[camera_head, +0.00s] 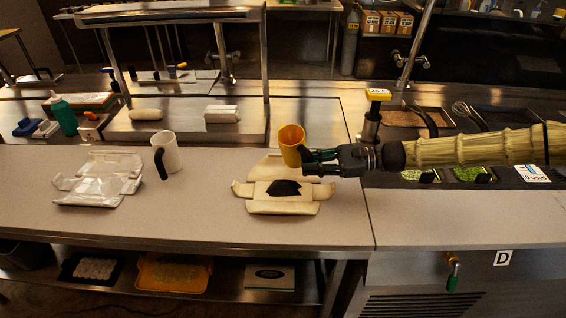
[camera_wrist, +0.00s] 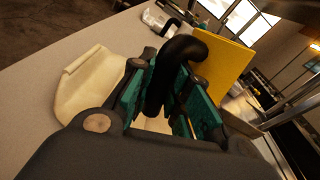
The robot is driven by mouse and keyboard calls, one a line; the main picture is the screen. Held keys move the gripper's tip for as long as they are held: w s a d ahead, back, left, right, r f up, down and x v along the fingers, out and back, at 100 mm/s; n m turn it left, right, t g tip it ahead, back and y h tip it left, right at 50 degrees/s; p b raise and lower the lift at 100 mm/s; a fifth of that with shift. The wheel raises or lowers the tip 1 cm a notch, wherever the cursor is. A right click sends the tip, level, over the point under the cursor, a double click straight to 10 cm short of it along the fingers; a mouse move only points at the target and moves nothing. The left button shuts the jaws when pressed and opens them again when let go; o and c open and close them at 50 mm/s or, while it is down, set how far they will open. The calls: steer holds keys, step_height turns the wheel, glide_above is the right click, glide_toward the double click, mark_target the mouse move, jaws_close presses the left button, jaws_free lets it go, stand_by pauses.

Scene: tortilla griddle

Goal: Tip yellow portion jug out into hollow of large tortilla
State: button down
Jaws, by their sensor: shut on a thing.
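A yellow jug (camera_head: 291,143) is held slightly tilted above the back of the large tortilla (camera_head: 252,207). My gripper (camera_head: 312,163) is shut on the jug's black handle, coming from the right. In the wrist view the black handle (camera_wrist: 180,70) sits between the green finger pads of my gripper (camera_wrist: 165,105), with the jug's yellow wall (camera_wrist: 222,68) beyond it. The tortilla lies with flaps spread out on the counter, and a dark filling (camera_head: 284,187) sits in its hollow. In the wrist view one pale flap (camera_wrist: 92,85) shows at left. The jug's inside is mostly hidden.
A white jug (camera_head: 167,153) with a black handle stands on the counter (camera_head: 190,215) at left, beside a clear-looking folded wrapper (camera_head: 100,180). A yellow-topped post (camera_head: 372,115) stands just behind my gripper. The counter in front is free.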

steer(key=r+m, duration=0.1)
steer(key=r+m+y+p, duration=0.1)
steer(key=shift+w+d+r, duration=0.15)
steer(key=shift+w+r, duration=0.2)
steer(key=shift+r, duration=0.05)
steer(key=shift+f, duration=0.2)
steer(key=shift+r+m+y+p, duration=0.35)
steer(key=shift+r+p, duration=0.55)
steer(key=shift+r, duration=0.6)
